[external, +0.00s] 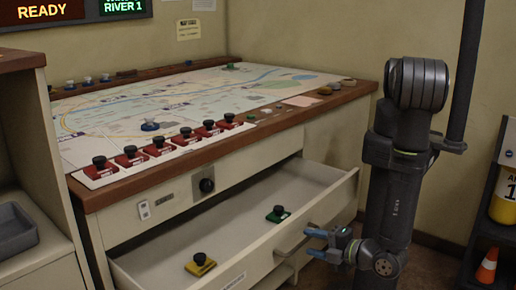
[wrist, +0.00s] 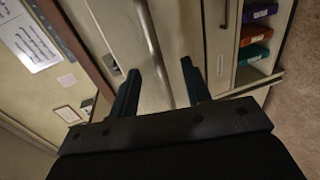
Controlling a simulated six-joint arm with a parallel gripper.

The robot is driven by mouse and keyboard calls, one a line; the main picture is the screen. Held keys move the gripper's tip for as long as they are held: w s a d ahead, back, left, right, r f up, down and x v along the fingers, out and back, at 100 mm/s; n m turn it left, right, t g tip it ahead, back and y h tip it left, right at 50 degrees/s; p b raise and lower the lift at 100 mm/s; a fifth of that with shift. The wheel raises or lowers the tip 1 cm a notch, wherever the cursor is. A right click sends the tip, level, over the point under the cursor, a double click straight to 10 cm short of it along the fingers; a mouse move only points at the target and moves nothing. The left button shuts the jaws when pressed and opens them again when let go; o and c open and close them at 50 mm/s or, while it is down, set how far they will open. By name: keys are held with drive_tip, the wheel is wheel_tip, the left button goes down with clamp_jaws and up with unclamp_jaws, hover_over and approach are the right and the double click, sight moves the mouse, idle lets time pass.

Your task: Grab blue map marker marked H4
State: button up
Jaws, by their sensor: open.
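A blue marker (external: 149,125) with a pale top sits on the map (external: 120,112) on the console top. Several more small blue markers, one of them here (external: 87,80), stand along the far left edge of the map. No H4 label is readable on any of them. My gripper (external: 318,243) is open and empty, in front of the open drawer near its handle (external: 296,239), low and well away from the blue markers. In the wrist view my gripper (wrist: 160,82) shows two spread fingers, with a handle bar (wrist: 154,45) beyond them. No blue marker shows there.
The open drawer (external: 240,250) holds a yellow marker (external: 200,265) and a green marker (external: 278,214). A row of several red-based black knobs (external: 157,146) lines the map's front edge. A shelf unit with an orange cone (external: 487,266) stands at the right.

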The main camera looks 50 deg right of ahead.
drive_tip(key=shift+o, duration=0.7)
